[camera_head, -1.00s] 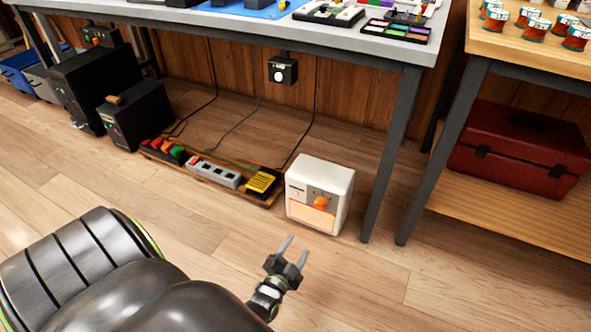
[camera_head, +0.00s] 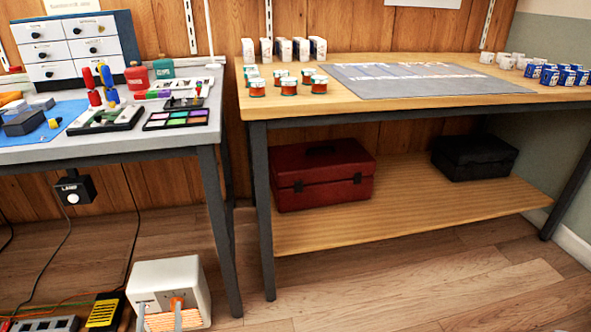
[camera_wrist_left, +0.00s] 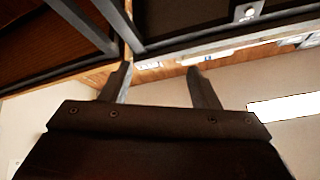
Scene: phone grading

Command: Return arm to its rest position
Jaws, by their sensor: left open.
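My left gripper (camera_head: 159,312) shows only by its two grey fingertips at the bottom edge of the head view. They overlap the lower front of a white box with an orange knob (camera_head: 170,285); I cannot tell whether they touch it. In the left wrist view my left gripper (camera_wrist_left: 160,82) is open, its two fingers wide apart with nothing between them. The rest of the left arm is out of the head view. My right gripper is not in view.
A grey bench (camera_head: 135,143) stands at left and a wooden table (camera_head: 450,98) at right. A red toolbox (camera_head: 325,178) and a black case (camera_head: 475,155) sit on the table's lower shelf (camera_head: 410,200). A power strip (camera_head: 45,325) lies at lower left. The floor (camera_head: 420,285) at lower right is clear.

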